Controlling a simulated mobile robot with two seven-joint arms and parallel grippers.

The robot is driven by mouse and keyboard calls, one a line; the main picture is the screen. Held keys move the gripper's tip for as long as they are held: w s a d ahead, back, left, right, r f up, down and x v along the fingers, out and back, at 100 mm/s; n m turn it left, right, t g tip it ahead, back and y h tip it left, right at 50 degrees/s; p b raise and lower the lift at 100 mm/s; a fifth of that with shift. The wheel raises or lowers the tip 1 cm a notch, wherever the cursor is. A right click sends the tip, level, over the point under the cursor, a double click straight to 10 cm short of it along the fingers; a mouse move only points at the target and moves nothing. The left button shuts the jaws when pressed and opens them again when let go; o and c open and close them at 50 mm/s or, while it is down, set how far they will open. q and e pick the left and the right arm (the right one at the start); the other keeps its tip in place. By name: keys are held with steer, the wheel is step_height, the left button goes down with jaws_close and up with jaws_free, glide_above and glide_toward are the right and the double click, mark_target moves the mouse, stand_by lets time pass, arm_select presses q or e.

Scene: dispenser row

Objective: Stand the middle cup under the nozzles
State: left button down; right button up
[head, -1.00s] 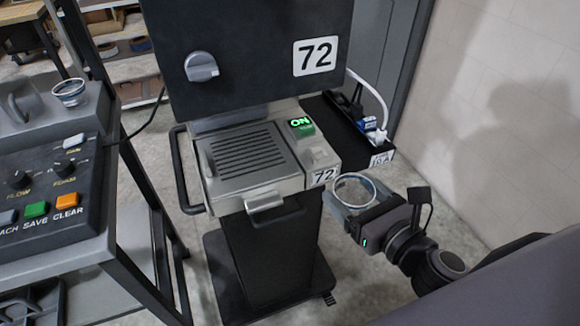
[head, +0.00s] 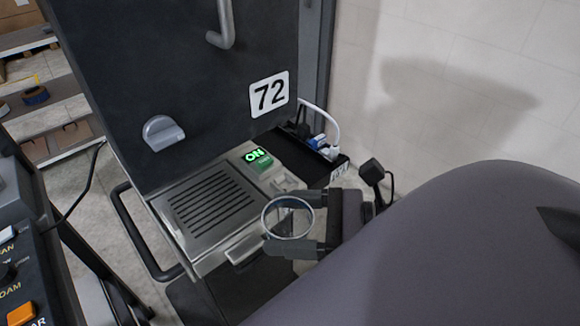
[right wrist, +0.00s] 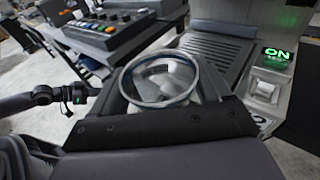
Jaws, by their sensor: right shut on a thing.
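My right gripper (head: 292,222) is shut on a clear cup with a pale rim (head: 289,238), its fingers on either side. The cup is upright, mouth up, just off the front right corner of dispenser 72 (head: 190,90). The dispenser's slotted grille (head: 212,205) is bare. No nozzles can be made out. In the right wrist view the cup (right wrist: 158,103) is between the dark fingers, with the grille (right wrist: 218,48) beyond it. A dark part of what looks like my left arm (right wrist: 60,97) shows at the left there; its fingers are unclear.
A green ON display (head: 257,156) lights the dispenser's right side. A black side bin (head: 318,160) with a white cable stands right of it. A black rail (head: 140,235) runs along its left. A button panel (head: 20,290) stands at the left edge.

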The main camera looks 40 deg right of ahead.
mark_target(270, 215)
steer(key=shift+w+a+f+b, duration=0.1)
steer(key=shift+w+a+b, duration=0.25)
steer(key=shift+w+b, duration=0.35)
steer(key=shift+w+a+f+b, duration=0.1)
steer(key=shift+w+a+b, duration=0.25)
steer(key=shift+w, duration=0.55)
steer(key=shift+w+a+b, duration=0.2)
steer(key=shift+w+b, duration=0.45)
steer(key=shift+w+a+b, duration=0.2)
steer(key=shift+w+b, duration=0.4)
steer(key=shift+b, duration=0.05)
steer(key=w+b, duration=0.1)
steer(key=w+a+b, duration=0.1)
steer(key=w+b, duration=0.2)
steer(key=shift+a+f, duration=0.15)
steer(key=shift+a, duration=0.2)
steer(key=w+p, duration=0.1)
steer(key=w+a+p, duration=0.1)
steer(key=shift+w+a+r, duration=0.1)
steer(key=shift+w+r, duration=0.1)
steer(key=shift+w, duration=0.1)
steer(key=w, duration=0.1)
steer(key=w+a, duration=0.1)
steer(key=w, duration=0.1)
steer(key=w+a+p, duration=0.1)
steer(key=shift+w+f, duration=0.3)
steer(key=shift+f, duration=0.05)
steer(key=shift+w+f, duration=0.1)
steer(key=shift+f, duration=0.4)
steer(key=shift+f+b, duration=0.6)
